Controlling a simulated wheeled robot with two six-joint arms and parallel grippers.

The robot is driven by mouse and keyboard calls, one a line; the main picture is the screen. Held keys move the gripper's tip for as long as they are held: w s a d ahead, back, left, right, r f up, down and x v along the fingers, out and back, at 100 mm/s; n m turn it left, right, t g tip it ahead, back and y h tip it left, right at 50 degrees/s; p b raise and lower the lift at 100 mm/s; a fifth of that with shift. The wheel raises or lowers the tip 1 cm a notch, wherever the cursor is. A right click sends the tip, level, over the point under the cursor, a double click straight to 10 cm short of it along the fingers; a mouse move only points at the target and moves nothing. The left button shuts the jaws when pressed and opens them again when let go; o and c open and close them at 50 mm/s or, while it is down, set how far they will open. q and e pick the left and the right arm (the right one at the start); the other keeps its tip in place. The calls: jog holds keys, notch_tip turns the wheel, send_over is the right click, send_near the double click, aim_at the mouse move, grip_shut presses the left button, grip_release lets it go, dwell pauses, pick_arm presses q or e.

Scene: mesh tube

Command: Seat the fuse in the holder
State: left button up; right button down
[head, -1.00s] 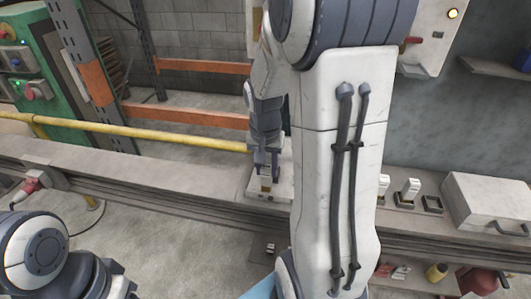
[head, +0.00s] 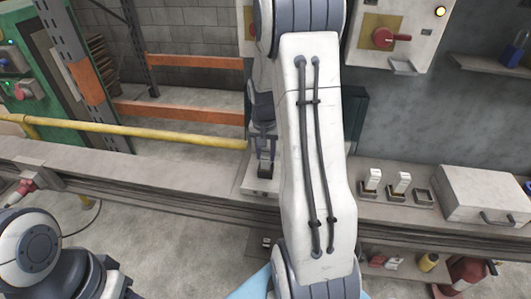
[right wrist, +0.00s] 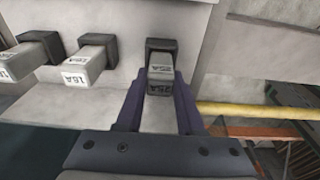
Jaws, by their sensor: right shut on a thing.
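In the right wrist view, my right gripper (right wrist: 159,95) is shut on a pale grey block-shaped fuse (right wrist: 159,115) with a 25A label. Straight ahead of it is a dark square-rimmed holder (right wrist: 160,46) on a grey plate; a 25A label also shows at its near edge. The fuse's far end overlaps the holder in this view, so I cannot tell whether it is inside or just short of it. In the head view, my right gripper (head: 264,143) is above the grey plate (head: 250,186), partly hidden by my right arm. My left gripper is not in view.
Two other labelled fuses (right wrist: 88,66) (right wrist: 25,60) stand in dark holders left of the gripper in the wrist view. On the bench at right are two upright white fuses (head: 401,184), an empty square socket (head: 424,197) and a grey case (head: 484,194). A yellow rail (head: 150,134) runs at left.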

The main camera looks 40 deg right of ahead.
jog(key=shift+f, duration=0.2)
jog(key=c, duration=0.5)
grip_release()
jog(key=shift+r, duration=0.15)
